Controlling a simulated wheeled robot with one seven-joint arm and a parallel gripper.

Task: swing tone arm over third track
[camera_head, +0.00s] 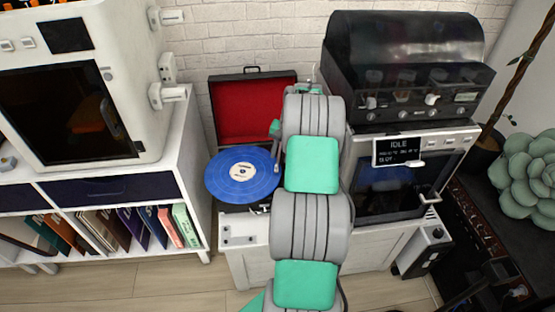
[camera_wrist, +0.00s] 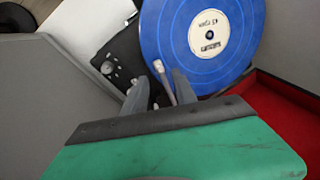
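The turntable's blue record (camera_head: 242,174) with a cream label lies flat in front of the open red-lined lid (camera_head: 252,112). In the wrist view the record (camera_wrist: 180,42) fills the top middle. The thin pale tone arm (camera_wrist: 163,82) shows at the record's edge, between the two grey fingers of my gripper (camera_wrist: 159,84). The fingers stand apart, with the tone arm nearer the right finger; contact cannot be told. The tone arm's far end is hidden by my gripper. In the head view my arm covers most of the gripper and the turntable's right side.
A coffee machine (camera_head: 405,65) stands on an oven-like unit (camera_head: 405,185) right of my arm. A white cabinet (camera_head: 75,75) stands on a shelf with record sleeves at the left. The red lid (camera_wrist: 288,115) lies close to my gripper in the wrist view.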

